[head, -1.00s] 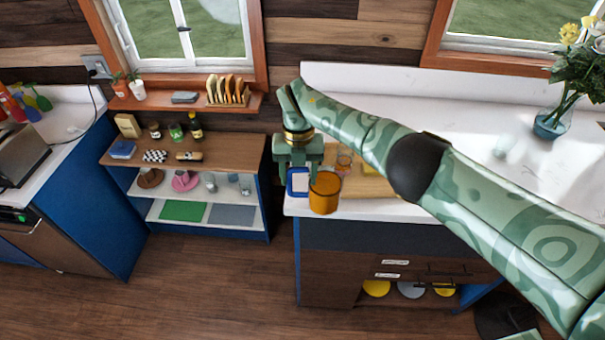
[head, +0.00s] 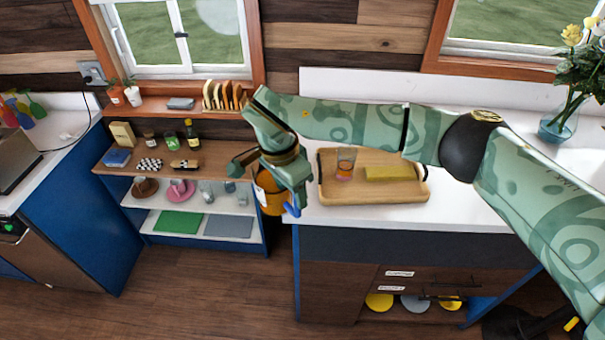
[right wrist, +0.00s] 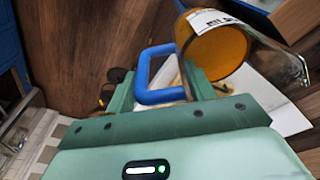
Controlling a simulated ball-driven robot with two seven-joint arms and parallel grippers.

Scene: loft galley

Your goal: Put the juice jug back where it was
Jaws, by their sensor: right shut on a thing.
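The juice jug (head: 270,201), clear with orange juice and a white label, hangs at the left end of the white counter, in front of the gap beside the shelf unit. My right gripper (head: 288,180) is shut on its blue handle and partly covers the jug. In the right wrist view the handle (right wrist: 142,72) sits between the fingers (right wrist: 160,88), and the jug's orange body (right wrist: 218,52) shows beyond, tilted in that picture. My left gripper is not in view.
A wooden tray (head: 345,191) with a glass (head: 345,160) and a yellow sponge-like block (head: 390,173) lies on the counter (head: 470,207). A toast rack (head: 224,96) stands on the windowsill.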

